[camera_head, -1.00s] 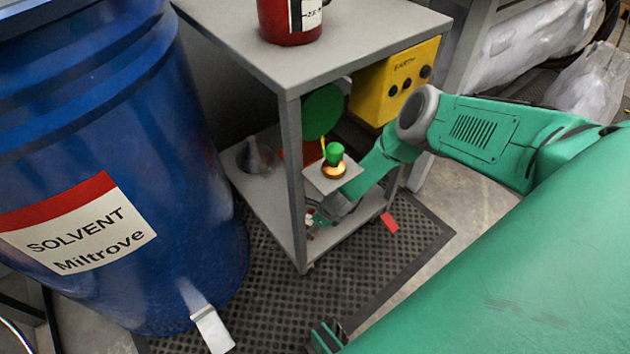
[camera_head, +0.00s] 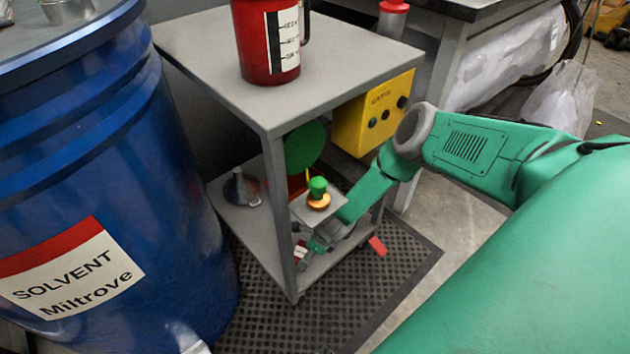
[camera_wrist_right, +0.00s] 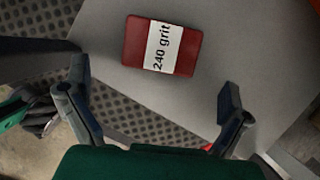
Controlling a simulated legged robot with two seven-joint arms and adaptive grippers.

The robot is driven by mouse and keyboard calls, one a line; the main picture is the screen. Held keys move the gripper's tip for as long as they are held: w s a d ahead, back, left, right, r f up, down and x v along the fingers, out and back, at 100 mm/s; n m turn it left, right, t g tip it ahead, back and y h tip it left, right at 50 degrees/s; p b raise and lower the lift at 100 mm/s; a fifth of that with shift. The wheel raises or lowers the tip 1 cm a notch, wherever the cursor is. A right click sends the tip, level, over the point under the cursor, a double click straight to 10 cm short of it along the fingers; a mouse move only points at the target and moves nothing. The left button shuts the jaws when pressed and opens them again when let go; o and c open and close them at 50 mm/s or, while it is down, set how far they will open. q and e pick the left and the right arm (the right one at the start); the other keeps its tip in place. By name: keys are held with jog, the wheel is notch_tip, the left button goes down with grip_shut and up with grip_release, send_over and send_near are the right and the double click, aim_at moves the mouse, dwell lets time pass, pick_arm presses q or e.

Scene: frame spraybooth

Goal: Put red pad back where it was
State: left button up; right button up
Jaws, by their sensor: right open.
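The red pad (camera_wrist_right: 138,42), with a white "240 grit" band, lies flat on the grey lower shelf (camera_wrist_right: 270,70) of the cart, close to the shelf edge, in the right wrist view. In the head view only a small red and white bit of it (camera_head: 300,251) shows beside the cart's front post. My right gripper (camera_wrist_right: 155,80) is open and empty, its fingers apart on the near side of the pad. In the head view it (camera_head: 318,246) reaches low over the lower shelf, partly hidden. My left gripper is not seen in the head view.
The grey cart (camera_head: 200,38) holds a red mug (camera_head: 255,50) on top. A red piece (camera_head: 377,246) lies near the perforated mat (camera_head: 345,300). A blue drum (camera_head: 100,170) stands left.

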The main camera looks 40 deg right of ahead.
jog(key=p+v, duration=0.2)
jog(key=v, duration=0.5)
dwell(0.4)
